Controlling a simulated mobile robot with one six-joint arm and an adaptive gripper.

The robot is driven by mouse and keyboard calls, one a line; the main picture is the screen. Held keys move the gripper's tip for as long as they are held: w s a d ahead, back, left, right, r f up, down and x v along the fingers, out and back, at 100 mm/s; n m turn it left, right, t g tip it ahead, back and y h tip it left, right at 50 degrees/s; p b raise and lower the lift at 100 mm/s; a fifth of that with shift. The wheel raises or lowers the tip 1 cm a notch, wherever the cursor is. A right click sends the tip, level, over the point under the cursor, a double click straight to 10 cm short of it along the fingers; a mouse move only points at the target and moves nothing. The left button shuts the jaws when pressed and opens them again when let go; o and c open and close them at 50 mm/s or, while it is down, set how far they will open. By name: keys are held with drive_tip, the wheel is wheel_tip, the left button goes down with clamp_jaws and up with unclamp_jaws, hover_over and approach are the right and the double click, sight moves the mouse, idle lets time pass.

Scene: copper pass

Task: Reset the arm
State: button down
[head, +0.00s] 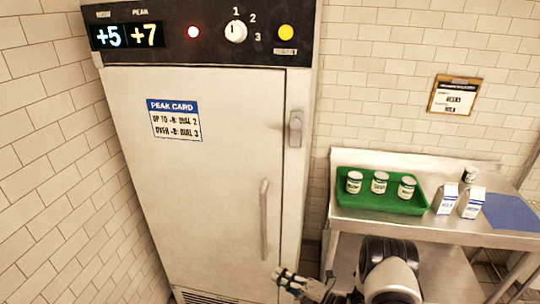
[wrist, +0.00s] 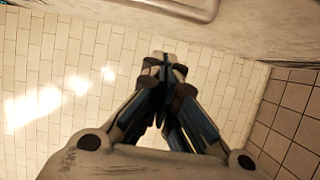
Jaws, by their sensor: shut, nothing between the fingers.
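My gripper (head: 278,273) is low in front of the fridge, near the right edge of its door (head: 200,180). It is shut and empty, and its fingers (wrist: 165,62) meet in the wrist view. The tall white fridge's door is closed. Its vertical handle (head: 264,220) is just above my gripper, with no visible contact. A bar that looks like the handle also shows at the top of the wrist view (wrist: 185,10).
The fridge panel (head: 180,35) reads +5 and +7, with a red light, a dial and a yellow button. A peak card (head: 174,120) is on the door. At right, a steel table (head: 400,229) holds a green tray (head: 345,199) of tubs, two cartons (head: 458,202) and a blue mat (head: 512,212).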

drive_tip(key=s+a+r+n+g+y, duration=0.1)
drive_tip(key=a+r+n+g, duration=0.15)
drive_tip(key=r+n, duration=0.35)
drive_tip(key=s+a+r+n+g, duration=0.2)
drive_tip(key=r+n+g, duration=0.15)
drive_tip(key=r, duration=0.35)
drive_tip(key=s+r+n+g+h, duration=0.5)
drive_tip(key=s+r+n+h, duration=0.1)
drive_tip(key=s+r+n, duration=1)
drive_tip(key=s+d+r+n+t+h, duration=0.2)
drive_tip(key=s+d+n+h, duration=0.3)
drive_tip(key=s+d+n, duration=0.1)
drive_tip(key=s+d+r+n+t+h, duration=0.3)
drive_tip(key=s+d+n, duration=0.4)
drive_tip(key=n, duration=0.4)
drive_tip(key=shift+s+d+r+t+h, duration=0.3)
drive_tip(key=shift+d+h, duration=0.55)
drive_tip(key=shift+h, duration=0.05)
